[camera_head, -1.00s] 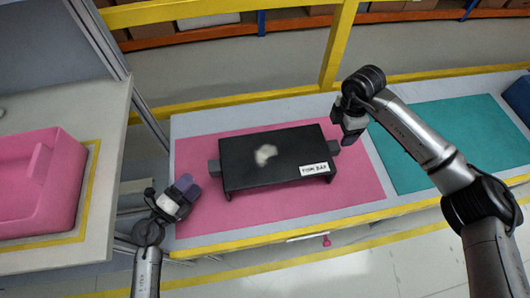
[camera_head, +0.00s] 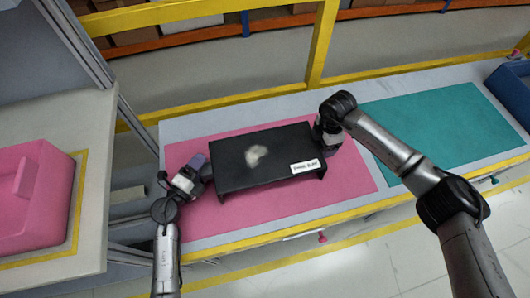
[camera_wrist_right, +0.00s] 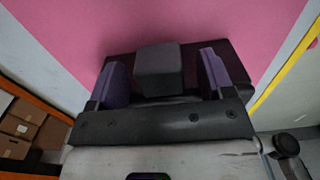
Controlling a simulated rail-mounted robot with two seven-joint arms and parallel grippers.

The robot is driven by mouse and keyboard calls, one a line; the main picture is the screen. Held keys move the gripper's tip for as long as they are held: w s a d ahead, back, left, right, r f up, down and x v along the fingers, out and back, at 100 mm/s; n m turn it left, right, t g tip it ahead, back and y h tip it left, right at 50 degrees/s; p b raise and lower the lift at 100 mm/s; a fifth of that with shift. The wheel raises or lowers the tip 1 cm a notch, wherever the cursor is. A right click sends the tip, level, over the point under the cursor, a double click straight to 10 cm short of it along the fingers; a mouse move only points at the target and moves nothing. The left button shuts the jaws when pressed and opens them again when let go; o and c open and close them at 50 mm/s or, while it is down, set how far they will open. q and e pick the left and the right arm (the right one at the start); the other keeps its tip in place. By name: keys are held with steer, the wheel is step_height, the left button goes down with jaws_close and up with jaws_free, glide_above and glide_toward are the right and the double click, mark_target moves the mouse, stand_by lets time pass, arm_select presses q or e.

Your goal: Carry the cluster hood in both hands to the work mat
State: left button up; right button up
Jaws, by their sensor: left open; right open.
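The cluster hood (camera_head: 228,167) is a black, flat-topped piece with a pale smudge and a white label, standing on the pink mat (camera_head: 300,216). My left gripper (camera_head: 199,166) is open at the hood's left end, where the left tab is hidden. My right gripper (camera_head: 325,138) is at the hood's right end. In the right wrist view its purple-padded fingers (camera_wrist_right: 166,78) stand open on either side of the hood's grey end tab (camera_wrist_right: 158,70). A teal mat (camera_head: 440,130) lies to the right; I cannot tell which mat is the work mat.
A pink bin (camera_head: 45,165) stands on the table at the left. A yellow rail (camera_head: 225,105) runs behind the bench and a yellow post (camera_head: 322,45) rises from it. A dark blue box (camera_head: 512,88) stands at the far right. The teal mat is clear.

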arm_select(q)
steer(key=shift+c, duration=0.4)
arm_select(e)
steer(key=shift+c, duration=0.4)
arm_select(q)
steer(key=c, duration=1.2)
arm_select(e)
steer(key=c, duration=1.2)
arm_select(q)
steer(key=shift+c, duration=0.2)
arm_select(e)
steer(key=shift+r, duration=0.1)
steer(key=shift+c, duration=0.2)
